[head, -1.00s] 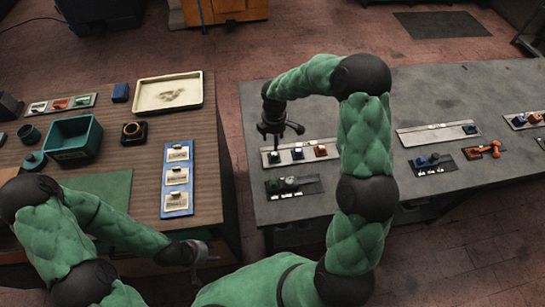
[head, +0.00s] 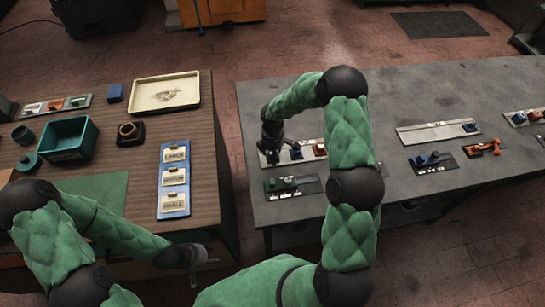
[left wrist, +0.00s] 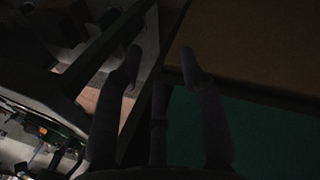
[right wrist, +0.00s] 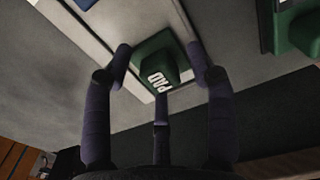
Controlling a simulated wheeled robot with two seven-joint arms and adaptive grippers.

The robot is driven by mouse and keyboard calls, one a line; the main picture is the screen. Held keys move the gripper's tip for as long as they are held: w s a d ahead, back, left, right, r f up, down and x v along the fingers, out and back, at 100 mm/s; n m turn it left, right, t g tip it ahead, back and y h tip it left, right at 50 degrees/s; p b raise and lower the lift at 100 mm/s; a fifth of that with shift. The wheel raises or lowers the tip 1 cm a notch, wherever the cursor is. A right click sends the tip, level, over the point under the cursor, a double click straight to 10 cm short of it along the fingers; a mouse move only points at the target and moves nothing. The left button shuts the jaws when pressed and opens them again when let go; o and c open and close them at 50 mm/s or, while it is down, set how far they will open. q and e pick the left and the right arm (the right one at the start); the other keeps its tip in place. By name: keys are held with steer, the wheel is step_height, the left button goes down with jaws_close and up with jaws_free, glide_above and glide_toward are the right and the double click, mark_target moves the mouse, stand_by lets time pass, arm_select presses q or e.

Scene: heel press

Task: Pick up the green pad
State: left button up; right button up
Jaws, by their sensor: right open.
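The green pad (right wrist: 157,60) is a dark green block on a base lettered "PAD", in the right wrist view. It sits on a pale strip (right wrist: 88,38), between the two fingers of my open right gripper (right wrist: 159,56). I cannot tell whether the fingers touch it. In the head view my right gripper (head: 272,148) is over the left end of the strip and mostly hides the pad. A blue pad (head: 296,153) and an orange pad (head: 319,149) are to its right. My left gripper (head: 204,257) is open and empty by the left table's front edge.
A darker plate (head: 292,187) with a green-grey part lies just in front of the strip. Another strip (head: 438,133) and small fixtures lie farther right on the grey table (head: 350,215). The left table holds a teal bin (head: 68,138), a cream tray (head: 165,92) and a blue panel (head: 173,190).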

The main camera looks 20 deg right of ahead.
jaws_close()
steer(key=shift+r, duration=0.1)
stand_by(0.3)
